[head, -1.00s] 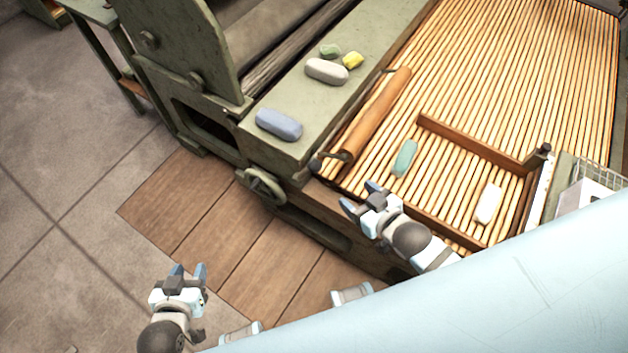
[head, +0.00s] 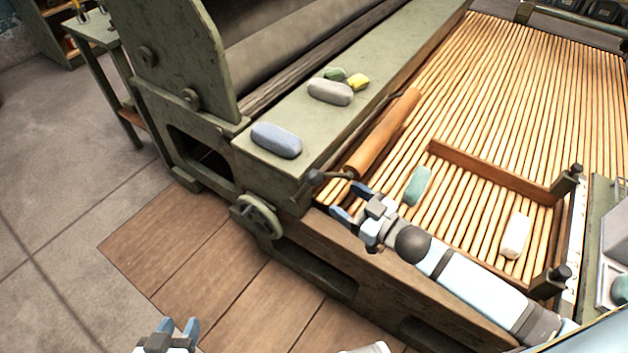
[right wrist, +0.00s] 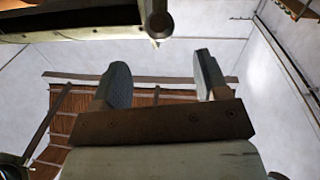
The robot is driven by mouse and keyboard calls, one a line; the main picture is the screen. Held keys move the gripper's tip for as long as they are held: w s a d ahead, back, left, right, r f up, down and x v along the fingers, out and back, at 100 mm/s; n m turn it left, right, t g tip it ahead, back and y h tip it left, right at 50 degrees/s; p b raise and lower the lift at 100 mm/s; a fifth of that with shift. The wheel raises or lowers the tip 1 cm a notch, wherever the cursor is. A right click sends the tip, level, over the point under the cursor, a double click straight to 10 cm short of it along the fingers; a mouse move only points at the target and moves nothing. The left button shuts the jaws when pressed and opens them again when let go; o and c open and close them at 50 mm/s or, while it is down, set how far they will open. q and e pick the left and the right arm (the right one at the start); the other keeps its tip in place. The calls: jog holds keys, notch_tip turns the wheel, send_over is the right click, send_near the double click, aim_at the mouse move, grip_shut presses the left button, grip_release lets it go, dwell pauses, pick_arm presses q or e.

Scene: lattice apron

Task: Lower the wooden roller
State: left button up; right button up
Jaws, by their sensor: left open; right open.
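The wooden roller (head: 385,135) is an orange-brown cylinder lying along the edge of the slatted bed, beside the green ledge. A crank arm with a dark round knob (head: 317,178) is at its near end. My right gripper (head: 350,201) is open and empty, just short of the knob and the roller's near end. In the right wrist view its two fingers (right wrist: 160,82) stand apart with nothing between them, and a dark round-ended bar (right wrist: 155,20) shows above them. My left gripper (head: 178,330) is open and empty over the floor at the bottom left.
Blue (head: 276,140) and grey (head: 330,91) blocks, with small green and yellow ones, lie on the green ledge (head: 330,135). A handwheel (head: 256,216) projects from the machine's side.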

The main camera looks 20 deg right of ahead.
aim_at(314, 179)
jog(key=b+x, duration=0.1)
jog(key=x, duration=0.9)
jog(key=shift+a, duration=0.15)
pick_arm(q)
jog(key=shift+w, duration=0.1)
